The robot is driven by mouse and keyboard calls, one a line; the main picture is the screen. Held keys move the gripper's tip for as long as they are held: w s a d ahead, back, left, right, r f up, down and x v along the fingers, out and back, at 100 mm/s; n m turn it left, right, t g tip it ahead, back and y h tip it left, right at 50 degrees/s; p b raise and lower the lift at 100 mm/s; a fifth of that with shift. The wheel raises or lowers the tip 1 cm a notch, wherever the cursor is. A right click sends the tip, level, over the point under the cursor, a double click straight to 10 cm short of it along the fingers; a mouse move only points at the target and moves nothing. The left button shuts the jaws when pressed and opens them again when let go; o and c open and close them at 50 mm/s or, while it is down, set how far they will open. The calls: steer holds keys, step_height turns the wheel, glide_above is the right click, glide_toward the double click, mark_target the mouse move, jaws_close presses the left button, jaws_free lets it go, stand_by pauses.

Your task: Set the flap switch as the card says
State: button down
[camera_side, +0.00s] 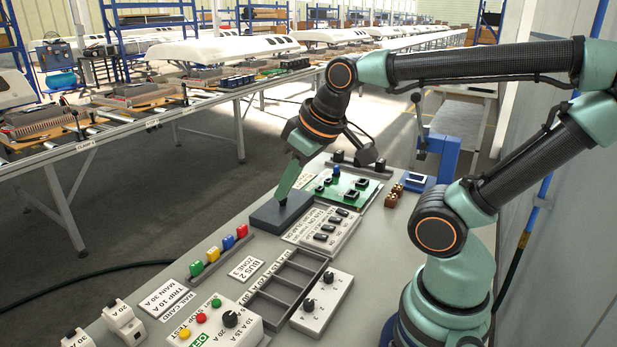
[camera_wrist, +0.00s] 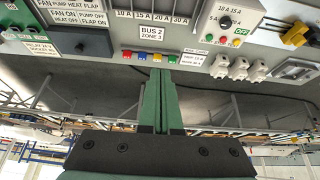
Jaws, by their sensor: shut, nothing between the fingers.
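The rocker switch box (camera_side: 325,229) is a pale panel with several dark rockers, in the middle of the bench in the side view. Which rocker is the flap switch, and how it is set, is too small to tell. A white card (camera_side: 304,226) with fan, pump, heat and flap lines lies along its left side. My gripper (camera_side: 282,200) is shut and empty, pointing down over a dark grey block (camera_side: 267,215) left of the card. Its green fingers show in the wrist view (camera_wrist: 160,74).
A green board (camera_side: 346,190) lies behind the switch box. Nearer stand an empty dark tray (camera_side: 287,283), a knob box (camera_side: 322,303), coloured blocks (camera_side: 213,254) and a knob-and-button box (camera_side: 212,322). A conveyor (camera_side: 150,113) runs beyond the bench.

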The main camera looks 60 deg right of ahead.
steer(key=n+g, duration=0.7)
steer(key=n, duration=1.1)
glide_above(325, 238)
steer(key=w, duration=0.3)
step_height(325, 238, down, 7)
steer(key=shift+y, duration=0.4)
steer(key=s+f, duration=0.1)
steer(key=f, duration=0.8)
steer(key=s+f, duration=0.1)
steer(key=f, duration=0.4)
steer(key=shift+s+d, duration=0.1)
steer(key=shift+s, duration=0.25)
